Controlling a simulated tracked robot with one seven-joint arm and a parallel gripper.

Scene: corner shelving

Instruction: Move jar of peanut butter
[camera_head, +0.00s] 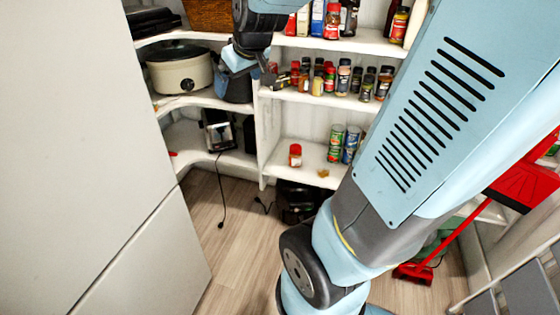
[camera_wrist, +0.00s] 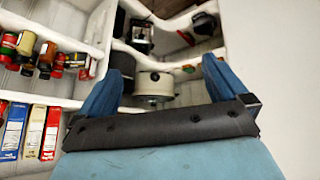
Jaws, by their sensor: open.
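A small jar with a red lid and a red and white label (camera_head: 295,155) stands alone on the lower white shelf in the head view. It may be the peanut butter, but its label is too small to read. I cannot pick it out in the wrist view. My gripper (camera_head: 254,72) is in front of the shelf corner, above and to the left of that jar and apart from it. In the wrist view my gripper (camera_wrist: 160,82) has its two blue fingers spread wide, with nothing held between them.
A cream slow cooker (camera_head: 180,72) sits on the left shelf; it shows beyond my fingers in the wrist view (camera_wrist: 154,88). Several spice jars (camera_head: 330,80) crowd the middle shelf. Cans (camera_head: 343,143) stand right of the red-lidded jar. A red broom (camera_head: 413,273) leans at right.

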